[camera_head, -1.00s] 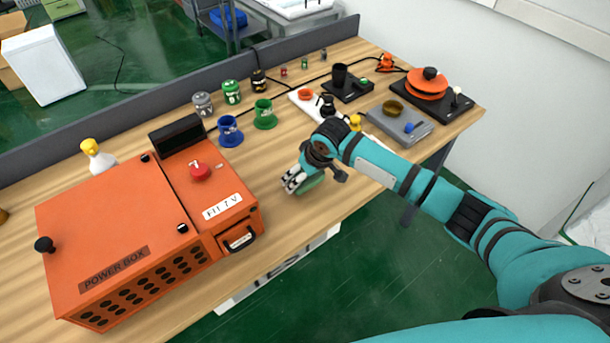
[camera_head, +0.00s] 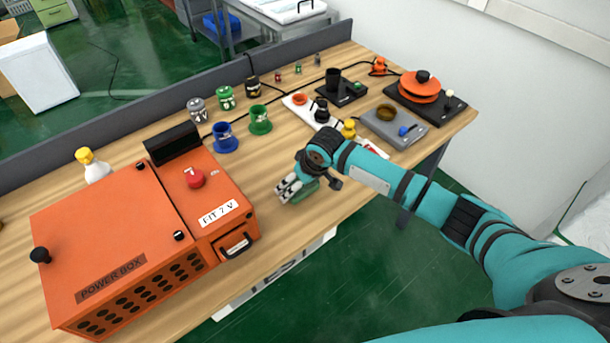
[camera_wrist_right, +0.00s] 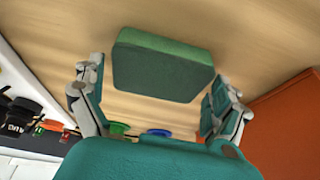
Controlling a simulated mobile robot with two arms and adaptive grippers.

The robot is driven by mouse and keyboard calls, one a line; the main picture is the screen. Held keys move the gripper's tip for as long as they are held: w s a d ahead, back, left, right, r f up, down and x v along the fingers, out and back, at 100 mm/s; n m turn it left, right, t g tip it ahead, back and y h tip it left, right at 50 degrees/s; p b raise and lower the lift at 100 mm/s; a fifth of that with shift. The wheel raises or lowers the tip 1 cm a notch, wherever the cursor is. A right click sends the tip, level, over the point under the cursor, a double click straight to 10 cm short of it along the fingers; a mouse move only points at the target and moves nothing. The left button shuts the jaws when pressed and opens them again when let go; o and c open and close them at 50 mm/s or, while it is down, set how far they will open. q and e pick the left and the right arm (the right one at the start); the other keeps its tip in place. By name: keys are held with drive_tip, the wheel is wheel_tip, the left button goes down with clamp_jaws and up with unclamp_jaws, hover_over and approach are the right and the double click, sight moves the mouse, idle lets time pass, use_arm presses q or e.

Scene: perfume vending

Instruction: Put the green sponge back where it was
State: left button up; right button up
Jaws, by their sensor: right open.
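The green sponge (camera_wrist_right: 160,66) lies on the wooden table, between and just beyond the fingertips of my right gripper (camera_wrist_right: 158,95) in the right wrist view. In the head view, part of the sponge (camera_head: 306,191) shows beside the fingers of my right gripper (camera_head: 287,189), near the table's front edge. The right gripper is open, with a finger on each side and no visible grip on the sponge. My left gripper is not in view.
The orange power box (camera_head: 110,245) stands left of my right gripper. Blue (camera_head: 225,138) and green (camera_head: 260,120) cups stand behind it. A grey scale (camera_head: 393,127) and a black base with orange discs (camera_head: 432,98) are at the right. Bare table lies around the gripper.

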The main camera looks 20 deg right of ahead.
drive_tip(key=v, duration=1.1)
drive_tip(key=shift+s+r+b, duration=0.2)
drive_tip(key=shift+r+b, duration=0.05)
drive_tip(key=shift+b, duration=0.2)
